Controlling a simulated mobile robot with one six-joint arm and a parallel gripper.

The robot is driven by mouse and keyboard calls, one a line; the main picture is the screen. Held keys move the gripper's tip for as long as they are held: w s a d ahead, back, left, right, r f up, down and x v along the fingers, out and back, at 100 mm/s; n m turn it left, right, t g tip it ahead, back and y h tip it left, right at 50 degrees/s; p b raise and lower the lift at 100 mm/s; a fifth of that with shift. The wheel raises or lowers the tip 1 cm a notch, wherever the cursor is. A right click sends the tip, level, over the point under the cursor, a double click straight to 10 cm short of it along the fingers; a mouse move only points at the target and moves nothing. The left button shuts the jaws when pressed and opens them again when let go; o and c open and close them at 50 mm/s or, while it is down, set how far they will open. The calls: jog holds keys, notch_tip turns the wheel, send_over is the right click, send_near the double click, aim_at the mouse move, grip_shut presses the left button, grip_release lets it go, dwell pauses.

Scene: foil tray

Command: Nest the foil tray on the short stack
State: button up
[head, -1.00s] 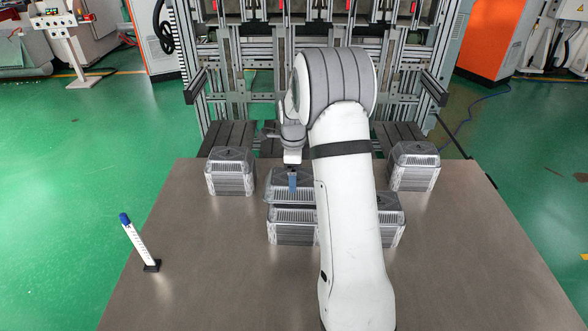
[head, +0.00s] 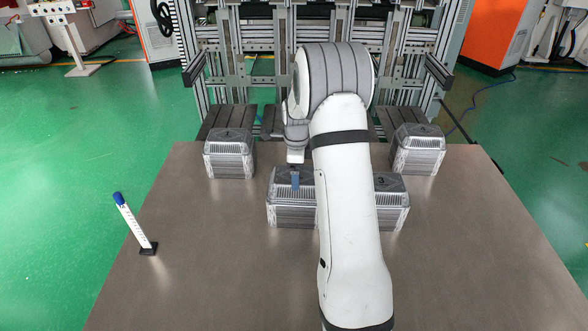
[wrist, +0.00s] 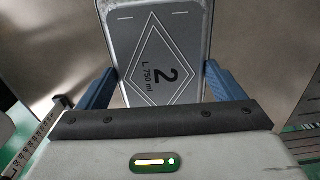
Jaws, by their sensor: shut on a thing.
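My gripper (head: 295,181) is shut on a grey foil tray (wrist: 160,55). The tray's top, marked "2" and "L 750 ml", shows between the blue fingers in the wrist view. In the head view, the held tray (head: 280,184) sits at the top of the centre stack (head: 290,215), with no clear gap between them. Whether it is fully seated cannot be told. My arm hides the right side of this stack. A stack marked "3" (head: 391,206) stands just right of it, partly behind my arm.
Other tray stacks stand at the back left (head: 229,158) and back right (head: 418,150) of the brown table (head: 220,270). A white marked post with a blue cap (head: 132,222) stands at the left. The front left table is clear.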

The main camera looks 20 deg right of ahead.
jog(key=o, duration=0.7)
jog(key=shift+r, duration=0.1)
notch_tip(320, 180, up, 8)
jog(key=shift+f+p, duration=0.25)
jog(key=shift+p, duration=0.15)
